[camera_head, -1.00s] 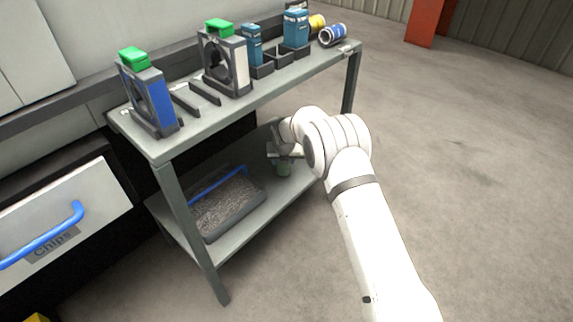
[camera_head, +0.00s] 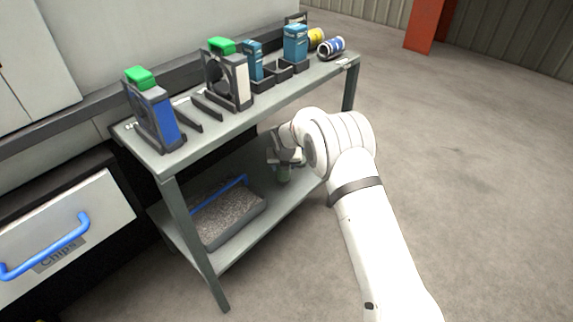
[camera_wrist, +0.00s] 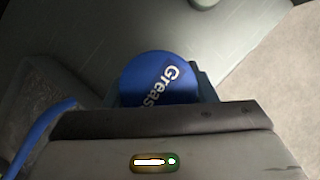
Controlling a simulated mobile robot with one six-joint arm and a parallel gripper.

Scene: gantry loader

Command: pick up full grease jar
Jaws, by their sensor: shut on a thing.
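A grease jar with a round blue lid lettered "Greas…" (camera_wrist: 158,78) is between the fingers of my gripper in the wrist view. The rest of the lettering is cut off by the gripper body. In the head view my gripper (camera_head: 285,163) is low over the lower shelf of the grey cart, and a small greenish part of the jar (camera_head: 284,175) shows beneath it. My gripper is shut on the jar. My wrist hides most of the jar there, and I cannot tell whether it is clear of the shelf or how full it is.
A bin of metal chips (camera_head: 228,212) with a blue handle sits left on the lower shelf (camera_head: 262,228). The cart's top shelf (camera_head: 205,127) above holds several boxes, holders and a blue-white can (camera_head: 331,47). A chips drawer (camera_head: 62,232) stands at left. Floor at right is clear.

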